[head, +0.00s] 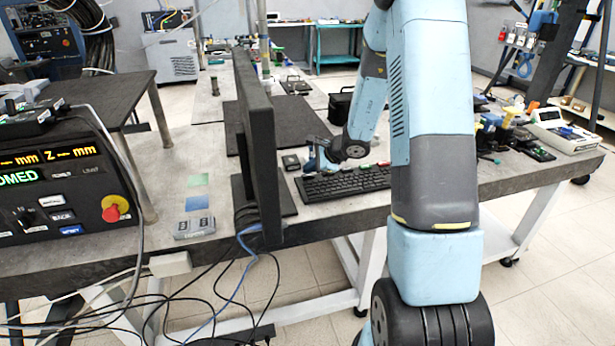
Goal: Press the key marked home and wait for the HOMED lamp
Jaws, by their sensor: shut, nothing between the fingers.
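The control box (70,180) stands at the left edge, partly cut off by the frame. Its amber display (60,156) shows "Z" and "mm". Below it the lamp (18,178) reads "OMED" in lit green, its first letter cut off. A dimmer "LIMIT" mark (91,170) is beside it. White keys (51,200) and a blue key (70,231) are on the panel; I cannot read which one is marked home. My gripper (314,164) is small and far to the right of the box, above the keyboard's left end, shut and empty.
A black monitor (256,140) stands between the box and my gripper. A keyboard (345,184) lies on the grey bench. A red stop knob (113,212) is on the box's right side. Cables (215,295) hang below the bench. A small grey pad (194,227) lies near the front edge.

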